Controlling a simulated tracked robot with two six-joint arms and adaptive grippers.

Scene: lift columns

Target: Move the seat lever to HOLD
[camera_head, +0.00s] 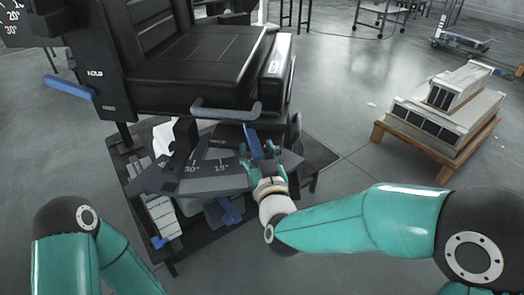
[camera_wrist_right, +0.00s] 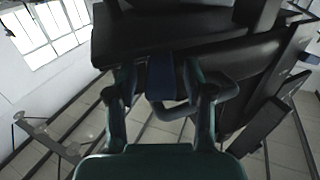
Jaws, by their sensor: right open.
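The black seat (camera_head: 195,65) stands in the upper left of the head view, with a HOLD label on its left side panel. A blue-grey bar handle (camera_head: 227,110) runs along the seat's front edge. A blue upright lever (camera_head: 252,140) rises by the angle scale below the seat. My right gripper (camera_head: 262,154) is open at this lever; I cannot tell if they touch. In the right wrist view a blue part (camera_wrist_right: 160,78) shows between the open fingers (camera_wrist_right: 162,95). My left gripper is out of view.
A dark plate marked 30° and 15° (camera_head: 205,168) lies left of my right gripper. A low black platform (camera_head: 317,153) lies under the seat. A wooden pallet with pale boxes (camera_head: 455,105) stands at the right. Open grey floor lies between.

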